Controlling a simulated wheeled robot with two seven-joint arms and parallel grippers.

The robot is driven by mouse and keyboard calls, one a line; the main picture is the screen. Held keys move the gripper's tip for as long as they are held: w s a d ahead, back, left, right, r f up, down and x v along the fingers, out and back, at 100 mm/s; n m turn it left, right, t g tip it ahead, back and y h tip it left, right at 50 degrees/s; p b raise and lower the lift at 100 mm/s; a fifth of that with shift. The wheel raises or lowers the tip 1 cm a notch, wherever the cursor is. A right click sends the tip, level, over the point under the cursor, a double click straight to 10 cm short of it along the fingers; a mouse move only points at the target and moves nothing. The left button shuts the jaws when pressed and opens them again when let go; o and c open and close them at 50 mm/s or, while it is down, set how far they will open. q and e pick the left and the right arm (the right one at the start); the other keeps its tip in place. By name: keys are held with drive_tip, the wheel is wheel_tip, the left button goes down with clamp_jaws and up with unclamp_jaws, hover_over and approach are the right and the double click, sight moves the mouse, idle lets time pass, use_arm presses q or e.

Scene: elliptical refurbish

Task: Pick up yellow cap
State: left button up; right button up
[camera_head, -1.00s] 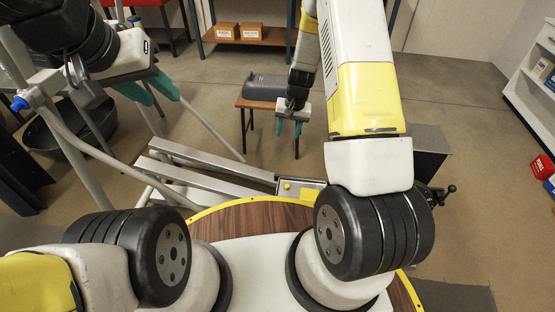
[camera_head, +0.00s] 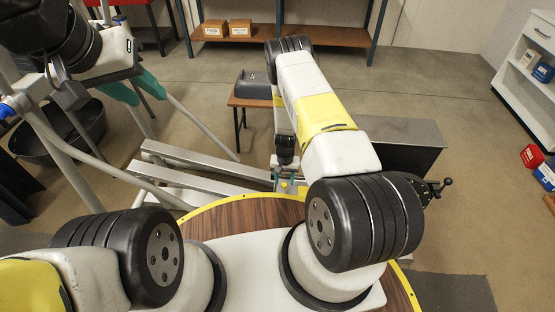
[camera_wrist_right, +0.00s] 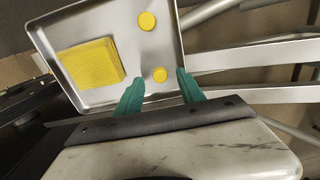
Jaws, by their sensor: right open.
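The farther yellow cap (camera_wrist_right: 147,21) lies in the tray's upper part. In the head view the right gripper (camera_head: 285,182) is low over the tray area and partly hidden. My left gripper (camera_head: 133,90) is at upper left, its green fingers apart and empty.
The shallow metal tray (camera_wrist_right: 92,16) also holds a ribbed yellow block (camera_wrist_right: 91,64). Metal rails (camera_head: 190,158) run left of the tray in the head view. A small wooden table (camera_head: 247,101) bears a grey case (camera_head: 255,84). A grey box (camera_head: 410,135) stands to the right.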

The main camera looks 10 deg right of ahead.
drive_tip(key=shift+f, duration=0.95)
drive_tip(key=shift+c, duration=0.5)
clamp_jaws()
drive_tip(key=shift+r, duration=0.2)
